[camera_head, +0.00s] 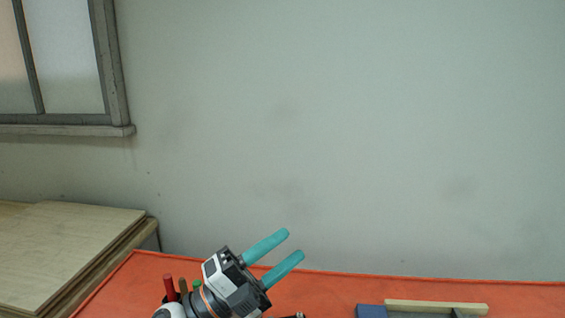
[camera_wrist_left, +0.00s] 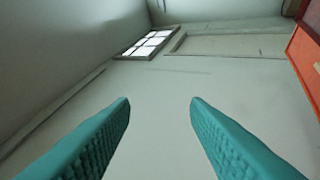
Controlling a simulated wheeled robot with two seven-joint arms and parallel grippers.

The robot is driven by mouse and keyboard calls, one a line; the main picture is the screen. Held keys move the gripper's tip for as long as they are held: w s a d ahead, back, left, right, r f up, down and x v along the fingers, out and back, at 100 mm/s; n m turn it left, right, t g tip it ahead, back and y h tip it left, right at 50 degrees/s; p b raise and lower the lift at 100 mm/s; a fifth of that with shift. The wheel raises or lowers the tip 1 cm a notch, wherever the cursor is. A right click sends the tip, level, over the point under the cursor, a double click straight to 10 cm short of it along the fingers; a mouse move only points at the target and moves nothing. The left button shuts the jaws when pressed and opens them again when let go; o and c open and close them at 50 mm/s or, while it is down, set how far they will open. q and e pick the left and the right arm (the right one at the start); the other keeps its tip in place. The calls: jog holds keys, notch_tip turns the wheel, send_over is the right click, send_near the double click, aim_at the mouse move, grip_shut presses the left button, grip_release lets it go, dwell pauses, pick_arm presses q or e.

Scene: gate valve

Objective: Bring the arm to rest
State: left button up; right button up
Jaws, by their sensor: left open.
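My left gripper (camera_head: 291,244) is in the lower middle of the head view, above the orange table. Its two teal fingers point up and to the right, apart, with nothing between them. My right gripper is in neither view.
An orange table (camera_head: 340,291) fills the bottom of the head view. Red, brown and green upright handles (camera_head: 169,287) stand close beside my left wrist. A blue block (camera_head: 371,310) and a wooden strip (camera_head: 436,306) lie at the lower right. Stacked boards (camera_head: 65,250) are at left.

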pick_arm(q)
jog(key=w+a+f+n+t+y, duration=0.3)
jog(key=a+f+n+t+y, duration=0.8)
jog(key=n+y, duration=0.8)
jog(key=s+a+f+n+g+y, duration=0.1)
jog(key=s+a+f+n+g, duration=0.15)
jog(key=f, duration=0.25)
jog(key=s+a+f+n+g+y, duration=0.1)
jog(key=s+a+f+n+g, duration=0.1)
jog(key=a+f+n+g, duration=0.3)
jog(key=s+a+f+n+g, duration=0.1)
jog(key=s+f+g, duration=0.4)
jog(key=s+f, duration=0.45)
jog(key=s+a+f+n+g, duration=0.1)
jog(key=s+f+g, duration=0.5)
jog(key=s, duration=0.6)
notch_tip(320, 180, down, 33)
jog(key=s+b, duration=0.1)
jog(key=b, duration=0.5)
jog(key=s+a+f+b, duration=0.1)
jog(key=s+f+b, duration=0.1)
jog(key=s+f, duration=0.6)
jog(key=s+a+f+g+b, duration=0.1)
jog(key=s+f+b, duration=0.1)
jog(key=s+f, duration=0.6)
notch_tip(320, 180, down, 3)
jog(key=shift+s+a+y, duration=0.15)
jog(key=shift+a+y, duration=0.15)
jog(key=shift+y, duration=0.1)
